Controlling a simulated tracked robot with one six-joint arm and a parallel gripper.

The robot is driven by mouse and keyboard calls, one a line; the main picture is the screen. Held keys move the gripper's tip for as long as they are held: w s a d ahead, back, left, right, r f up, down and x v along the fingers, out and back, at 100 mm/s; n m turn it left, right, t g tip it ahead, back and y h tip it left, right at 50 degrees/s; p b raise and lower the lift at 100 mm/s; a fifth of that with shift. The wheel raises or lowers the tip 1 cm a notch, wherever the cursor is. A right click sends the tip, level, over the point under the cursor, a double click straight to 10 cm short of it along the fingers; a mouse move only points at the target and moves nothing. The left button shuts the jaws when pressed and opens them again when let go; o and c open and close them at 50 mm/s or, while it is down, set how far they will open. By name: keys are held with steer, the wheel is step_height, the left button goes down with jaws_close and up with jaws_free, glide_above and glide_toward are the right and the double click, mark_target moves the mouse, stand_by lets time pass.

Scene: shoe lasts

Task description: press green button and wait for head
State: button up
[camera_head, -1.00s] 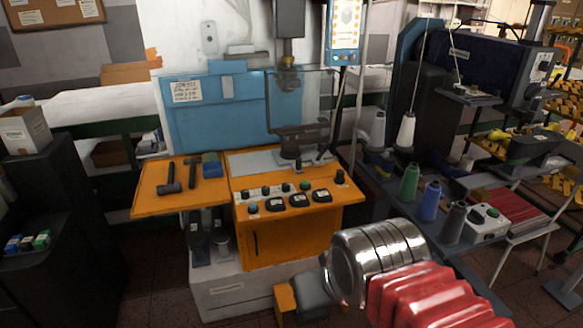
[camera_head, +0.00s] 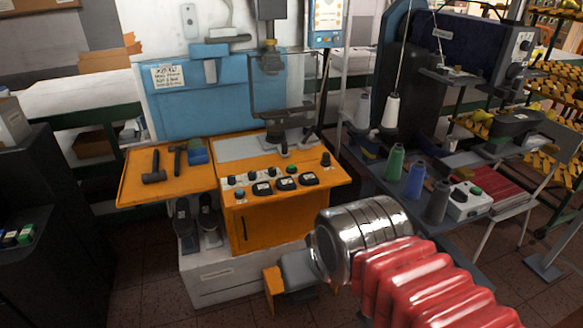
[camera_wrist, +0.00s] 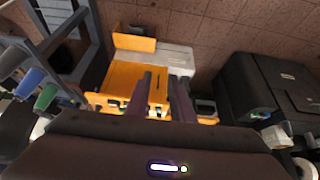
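The orange control panel (camera_head: 250,190) of the blue press carries several black knobs and dials. A small green button (camera_head: 291,168) sits on its upper row, right of centre. The press head (camera_head: 268,60) hangs above the machine bed, apart from the dark fixture (camera_head: 285,128) below. A second green button (camera_head: 476,190) is on a white box (camera_head: 462,207) on the right bench. In the wrist view my gripper (camera_wrist: 162,78) has two dark fingers apart, nothing between them, over the orange cabinet. My metal wrist and red sleeve show low right in the head view; the fingers are hidden there.
Two hammers (camera_head: 153,168) lie on the orange side shelf (camera_head: 135,185). Thread spools (camera_head: 415,180) stand on the right bench. An orange and grey pedal-like box (camera_head: 272,285) is on the floor before the press. Tiled floor (camera_head: 130,270) is clear at left.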

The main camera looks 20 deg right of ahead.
jaws_close()
stand_by(1.2)
